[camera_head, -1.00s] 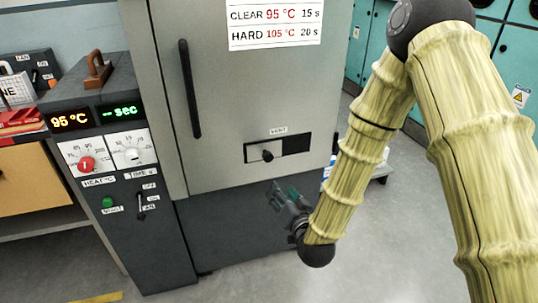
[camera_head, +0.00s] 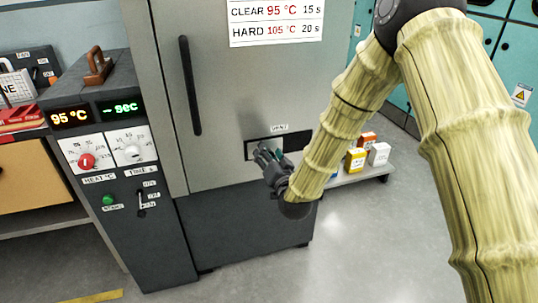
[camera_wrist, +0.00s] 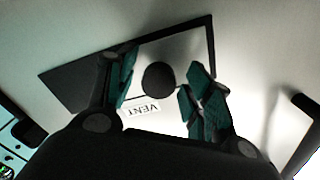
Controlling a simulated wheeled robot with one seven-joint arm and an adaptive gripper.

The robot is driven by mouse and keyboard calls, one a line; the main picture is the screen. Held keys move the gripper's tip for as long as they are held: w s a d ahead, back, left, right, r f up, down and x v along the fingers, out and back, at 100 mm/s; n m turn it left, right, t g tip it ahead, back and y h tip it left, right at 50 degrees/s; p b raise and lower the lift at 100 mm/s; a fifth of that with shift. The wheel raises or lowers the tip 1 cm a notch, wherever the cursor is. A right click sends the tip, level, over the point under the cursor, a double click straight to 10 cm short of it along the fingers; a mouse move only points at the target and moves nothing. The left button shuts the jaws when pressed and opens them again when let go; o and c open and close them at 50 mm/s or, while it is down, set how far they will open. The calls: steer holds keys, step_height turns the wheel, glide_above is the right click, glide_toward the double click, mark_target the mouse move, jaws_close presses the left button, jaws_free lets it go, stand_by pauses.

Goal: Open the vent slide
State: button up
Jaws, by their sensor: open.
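The vent slide is a pale plate (camera_wrist: 183,55) with a round black knob (camera_wrist: 158,79), set in a dark rectangular slot (camera_wrist: 80,82) on the grey oven door. In the head view the slot (camera_head: 250,151) shows under the VENT label (camera_head: 279,128), partly hidden by my gripper. My gripper (camera_head: 268,152) is at the vent. In the wrist view my gripper (camera_wrist: 160,92) is open, with its teal-padded fingers on either side of the knob. I cannot tell whether either finger touches it.
A vertical black door handle (camera_head: 190,86) is on the door to the left. A control panel (camera_head: 110,150) with dials stands left of the oven. Small boxes (camera_head: 356,160) sit on a low shelf at the right.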

steer(key=shift+w+a, duration=0.1)
steer(key=shift+w, duration=0.3)
